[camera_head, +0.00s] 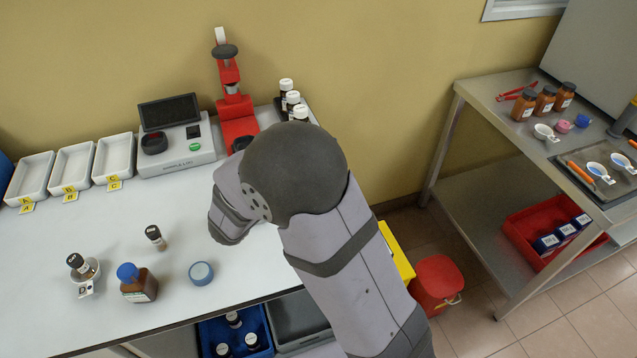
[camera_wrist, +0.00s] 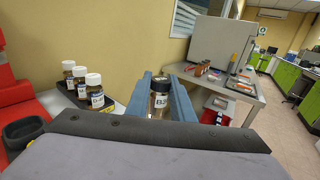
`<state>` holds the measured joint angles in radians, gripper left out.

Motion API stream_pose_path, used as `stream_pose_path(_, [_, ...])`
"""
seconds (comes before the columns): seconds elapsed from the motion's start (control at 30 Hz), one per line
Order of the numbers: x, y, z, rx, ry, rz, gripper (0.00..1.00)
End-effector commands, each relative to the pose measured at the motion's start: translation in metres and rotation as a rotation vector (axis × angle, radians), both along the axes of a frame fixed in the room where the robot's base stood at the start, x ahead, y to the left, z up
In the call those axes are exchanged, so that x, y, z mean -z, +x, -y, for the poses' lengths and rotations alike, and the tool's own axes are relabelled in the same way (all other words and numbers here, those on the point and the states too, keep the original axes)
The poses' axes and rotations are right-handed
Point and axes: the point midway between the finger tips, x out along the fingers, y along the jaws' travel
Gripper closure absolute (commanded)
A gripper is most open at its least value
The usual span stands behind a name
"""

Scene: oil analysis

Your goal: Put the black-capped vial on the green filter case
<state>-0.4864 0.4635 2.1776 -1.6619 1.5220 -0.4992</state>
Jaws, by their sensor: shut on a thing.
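My gripper (camera_wrist: 161,92) shows in the wrist view as two blue fingers, shut on a small vial (camera_wrist: 159,103) with a dark cap and a white label. The held vial is upright between the fingertips. In the head view my arm hides the gripper and this vial. Another dark-capped vial (camera_head: 155,237) stands on the white bench, left of my arm. I see no clearly green filter case; a round blue-teal case (camera_head: 201,273) lies on the bench near its front edge.
An amber bottle with a blue cap (camera_head: 138,284) and a vial on a dish (camera_head: 80,265) stand at the left. White trays (camera_head: 73,168), an analyser (camera_head: 178,148) and a red press (camera_head: 235,105) line the back. Several capped bottles (camera_wrist: 94,92) stand beyond the press.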

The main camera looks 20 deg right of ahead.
Motion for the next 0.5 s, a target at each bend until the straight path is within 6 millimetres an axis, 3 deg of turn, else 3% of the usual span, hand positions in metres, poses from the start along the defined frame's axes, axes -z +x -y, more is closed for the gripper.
stream_pose_path(0.3, [0.043,0.0,0.0,0.0,-0.001,-0.004,1.0])
stream_pose_path(0.5, [0.048,0.0,0.0,0.001,0.0,0.0,1.0])
